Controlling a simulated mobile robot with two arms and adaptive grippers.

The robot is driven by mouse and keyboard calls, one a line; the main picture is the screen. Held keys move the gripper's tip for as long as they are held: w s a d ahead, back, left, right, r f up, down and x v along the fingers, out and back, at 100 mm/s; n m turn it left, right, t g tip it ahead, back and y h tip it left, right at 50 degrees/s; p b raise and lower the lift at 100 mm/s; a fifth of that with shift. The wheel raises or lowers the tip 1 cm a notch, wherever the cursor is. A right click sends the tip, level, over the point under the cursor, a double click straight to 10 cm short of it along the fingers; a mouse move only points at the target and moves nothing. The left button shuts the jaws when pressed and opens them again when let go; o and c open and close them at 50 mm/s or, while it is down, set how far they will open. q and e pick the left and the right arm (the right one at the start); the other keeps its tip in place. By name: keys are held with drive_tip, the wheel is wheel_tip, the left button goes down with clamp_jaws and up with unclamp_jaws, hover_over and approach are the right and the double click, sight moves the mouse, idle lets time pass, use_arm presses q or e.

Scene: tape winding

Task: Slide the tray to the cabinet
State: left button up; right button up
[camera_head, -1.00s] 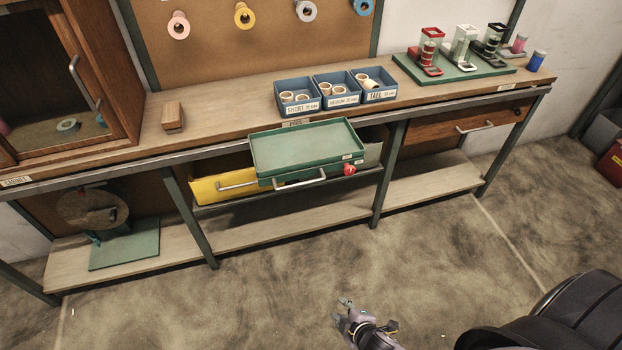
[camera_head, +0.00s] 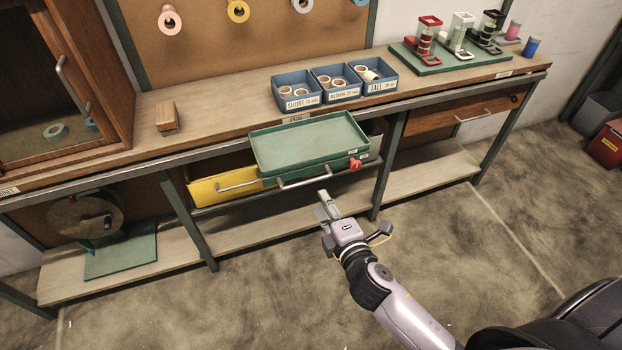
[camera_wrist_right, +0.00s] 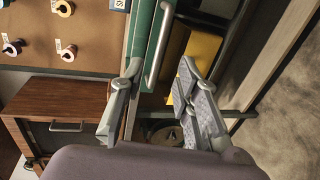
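My left gripper is not in view.
A wooden block (camera_head: 166,118) lies on the bench between cabinet and tray. A green board (camera_head: 455,60) with several devices is at the right. The yellow drawer (camera_head: 222,187) sits open under the bench.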

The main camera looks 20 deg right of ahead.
sight(311, 181)
drive_tip(key=x, duration=1)
drive_tip(key=shift+w, duration=0.1)
clamp_jaws()
idle(0.5)
